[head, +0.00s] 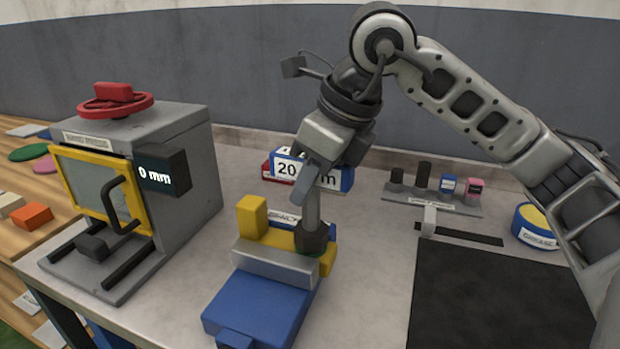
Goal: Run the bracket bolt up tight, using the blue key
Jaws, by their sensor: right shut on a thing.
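My right gripper (313,180) reaches down over the yellow bracket (252,216). It is shut on the top of a grey upright shaft (312,210). The shaft's lower end meets a dark green collar (313,239) at the bracket's right side. The bolt itself is hidden there or cannot be made out. I cannot tell whether the held tool is the blue key. The bracket sits at the grey jaw (272,264) of a blue vise (258,310). My left gripper is not in view.
A grey press (180,150) with a red handwheel (115,102) and "0 mm" display stands left. Behind the vise is a "20" sign (290,168). A rack (415,198) holds several small pieces. A grease tin (537,225) and black mat (495,300) lie right.

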